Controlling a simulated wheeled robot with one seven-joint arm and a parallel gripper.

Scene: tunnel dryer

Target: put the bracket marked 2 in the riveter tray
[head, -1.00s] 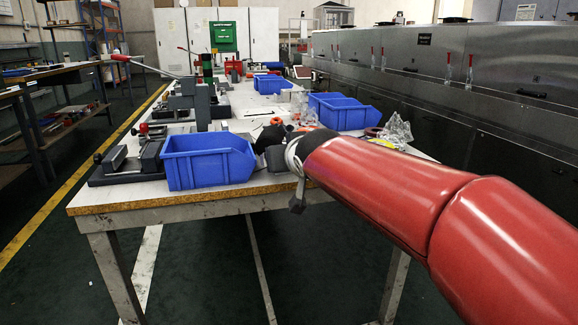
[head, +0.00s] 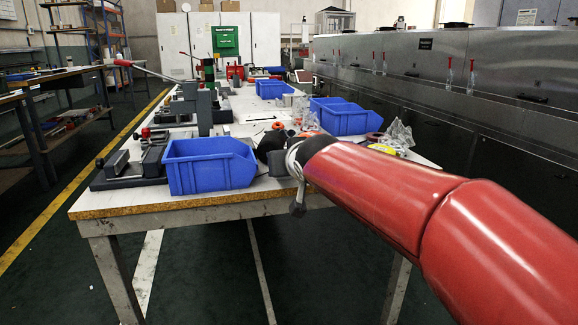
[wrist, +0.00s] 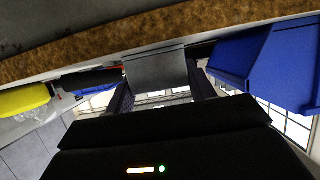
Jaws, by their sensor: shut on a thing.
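My gripper (wrist: 162,92) is shut on a grey plate-like piece, apparently the bracket (wrist: 155,68), held between the two dark fingers. No number can be read on it. In the head view, my red arm reaches over the near right of the table, and its wrist hides most of the gripper. A grey block-like shape (head: 280,163) shows beside the wrist, just right of the nearest blue bin (head: 210,170). In the wrist view, that blue bin (wrist: 270,65) is to the right of the fingers. I cannot tell which container is the riveter tray.
The white table (head: 110,205) carries a vise-like tool (head: 130,165), a lever press (head: 190,105), more blue bins (head: 345,120) behind, and a yellow roll (head: 383,149) beside clear plastic. Steel dryer housings (head: 450,75) line the right. Floor is open at the left.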

